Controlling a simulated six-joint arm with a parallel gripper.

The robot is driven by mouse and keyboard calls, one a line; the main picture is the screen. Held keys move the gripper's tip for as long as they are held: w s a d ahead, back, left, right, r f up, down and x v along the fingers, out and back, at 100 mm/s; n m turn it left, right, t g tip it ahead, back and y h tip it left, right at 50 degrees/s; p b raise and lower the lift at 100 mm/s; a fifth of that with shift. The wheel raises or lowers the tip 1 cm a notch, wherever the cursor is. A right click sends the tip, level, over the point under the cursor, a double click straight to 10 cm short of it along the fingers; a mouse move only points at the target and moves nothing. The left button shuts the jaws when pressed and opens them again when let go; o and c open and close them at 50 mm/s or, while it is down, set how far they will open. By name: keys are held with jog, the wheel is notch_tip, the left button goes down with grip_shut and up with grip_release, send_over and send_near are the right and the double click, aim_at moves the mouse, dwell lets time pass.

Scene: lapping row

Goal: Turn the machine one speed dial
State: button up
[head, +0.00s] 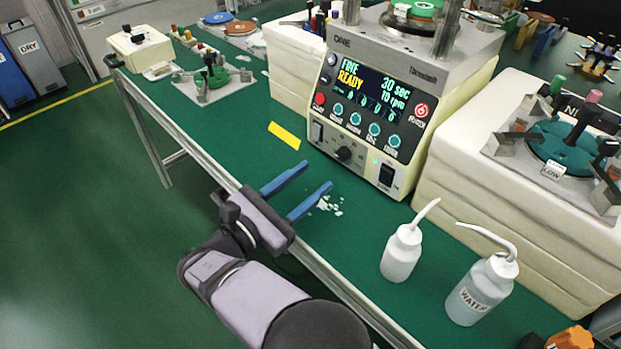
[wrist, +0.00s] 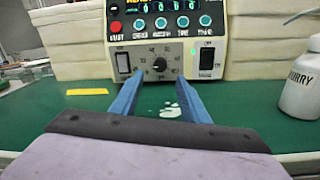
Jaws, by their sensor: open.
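Machine one (head: 360,100) is a cream and grey box labelled ONE, with a lit display reading FINE, READY, 30 sec and 10 rpm. Its speed dial (head: 343,154) is a small black knob low on the front panel. In the wrist view the dial (wrist: 159,65) sits between and beyond the two blue fingers, with a ring of marks around it. My gripper (head: 308,190) is open and empty over the front of the green bench, apart from the dial. It also shows in the wrist view (wrist: 160,95).
Rocker switches (head: 317,131) and (head: 386,174) flank the dial. White fragments (head: 328,204) lie on the bench beside my fingers. A squeeze bottle (head: 402,252) and a WATER bottle (head: 482,288) stand at right. A yellow strip (head: 284,135) lies left of the machine.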

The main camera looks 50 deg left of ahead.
aim_at(339, 157)
jog(key=shift+w+a+r+m+h+p, duration=0.1)
jog(key=shift+w+a+m+h+p, duration=0.15)
jog(key=shift+m+h+p, duration=0.2)
jog(key=shift+w+a+m+h+p, duration=0.1)
jog(key=shift+a+m+h+p, duration=0.1)
jog(key=shift+m+h, duration=0.25)
jog(key=shift+w, duration=0.1)
jog(key=shift+w+d, duration=0.15)
jog(key=shift+w, duration=3.45)
